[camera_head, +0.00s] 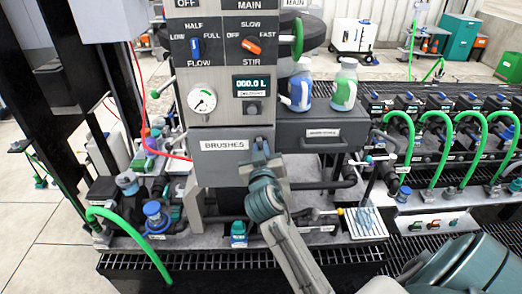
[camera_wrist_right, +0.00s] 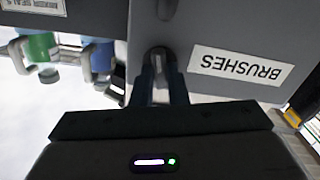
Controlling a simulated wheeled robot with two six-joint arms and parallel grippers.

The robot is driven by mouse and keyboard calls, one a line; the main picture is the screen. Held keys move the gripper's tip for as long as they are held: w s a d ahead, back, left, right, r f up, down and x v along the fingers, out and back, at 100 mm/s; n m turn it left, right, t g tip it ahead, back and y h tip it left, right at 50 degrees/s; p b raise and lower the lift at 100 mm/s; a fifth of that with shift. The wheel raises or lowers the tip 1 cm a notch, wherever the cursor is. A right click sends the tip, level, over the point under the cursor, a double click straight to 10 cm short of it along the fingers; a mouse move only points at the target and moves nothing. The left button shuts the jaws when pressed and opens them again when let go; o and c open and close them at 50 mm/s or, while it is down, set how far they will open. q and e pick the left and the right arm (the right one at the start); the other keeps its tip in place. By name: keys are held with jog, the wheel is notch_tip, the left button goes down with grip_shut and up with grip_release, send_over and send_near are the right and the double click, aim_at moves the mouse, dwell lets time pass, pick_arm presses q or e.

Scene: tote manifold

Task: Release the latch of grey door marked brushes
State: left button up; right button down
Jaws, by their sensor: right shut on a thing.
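The grey door (camera_head: 213,170) with the white label BRUSHES is at the lower part of the control column in the head view. In the right wrist view the door (camera_wrist_right: 225,25) and its label (camera_wrist_right: 242,66) appear upside down. My right gripper (camera_head: 261,150) is at the door's right side, beside the label. In the wrist view my right gripper's fingers (camera_wrist_right: 160,90) are shut on the small latch (camera_wrist_right: 158,62), which stands on the door face. The fingers hide much of the latch in the head view. My left gripper is not in view.
Above the door are a gauge (camera_head: 202,100), a display (camera_head: 253,84), and the FLOW (camera_head: 196,48) and STIR (camera_head: 253,45) switches. A grey drawer (camera_head: 322,130) with bottles on top adjoins on the right. Green hoses (camera_head: 130,228) and fittings crowd the bench below.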

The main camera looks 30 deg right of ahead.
jog(key=m+b, duration=0.2)
jog(key=b, duration=0.1)
jog(key=shift+f, duration=0.25)
jog(key=shift+r+m+b, duration=0.15)
jog(key=shift+m+b, duration=0.3)
jog(key=shift+m, duration=0.05)
jog(key=shift+r, duration=0.1)
jog(key=c, duration=1.4)
grip_release()
jog(key=shift+c, duration=0.2)
jog(key=v, duration=1.1)
